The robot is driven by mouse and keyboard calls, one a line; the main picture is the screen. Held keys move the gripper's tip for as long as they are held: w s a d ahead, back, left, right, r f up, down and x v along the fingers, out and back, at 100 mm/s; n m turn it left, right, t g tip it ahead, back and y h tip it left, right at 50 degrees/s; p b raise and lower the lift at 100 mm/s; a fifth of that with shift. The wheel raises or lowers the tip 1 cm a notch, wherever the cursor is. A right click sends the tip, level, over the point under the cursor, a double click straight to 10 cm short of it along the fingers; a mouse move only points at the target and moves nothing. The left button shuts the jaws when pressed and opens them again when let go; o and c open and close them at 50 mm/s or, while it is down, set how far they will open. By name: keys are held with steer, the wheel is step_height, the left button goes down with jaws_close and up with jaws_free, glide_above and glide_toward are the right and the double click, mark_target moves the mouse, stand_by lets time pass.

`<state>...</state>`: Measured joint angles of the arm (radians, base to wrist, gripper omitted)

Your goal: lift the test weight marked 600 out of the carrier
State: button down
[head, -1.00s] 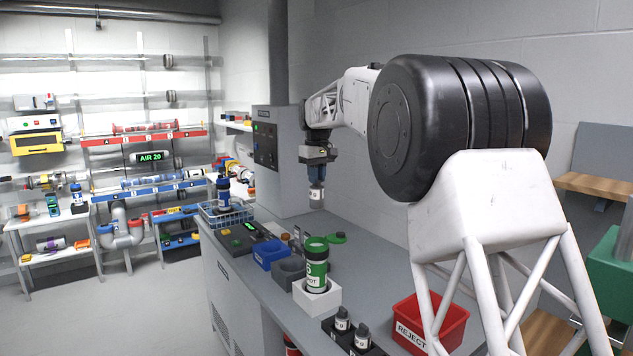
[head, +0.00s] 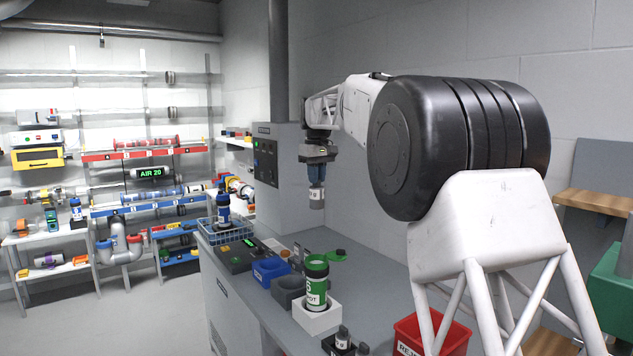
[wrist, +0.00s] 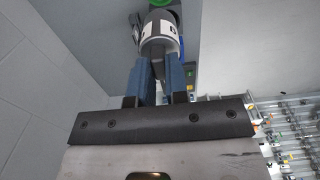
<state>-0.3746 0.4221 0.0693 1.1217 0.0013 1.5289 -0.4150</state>
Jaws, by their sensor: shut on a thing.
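My gripper (head: 317,172) is shut on a small grey cylindrical weight (head: 316,197) with a white label. The weight hangs upright in the air above the bench, clear of everything. In the wrist view it sits between my blue fingers (wrist: 160,82), where the weight's grey body (wrist: 158,48) and part of its label show. The number on it is too small to read. The green and white carrier (head: 316,288) stands upright in a white block (head: 317,320), below and apart from the weight. Its top appears open; the inside is hidden.
A green lid-like piece (head: 336,255) lies behind the carrier. Blue (head: 269,271) and grey (head: 287,291) blocks and a blue wire basket (head: 222,232) line the bench. Smaller weights (head: 342,338) stand in front, beside a red reject bin (head: 440,338). A grey control cabinet (head: 278,165) rises behind.

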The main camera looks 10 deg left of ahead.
steer(key=shift+r, duration=1.25)
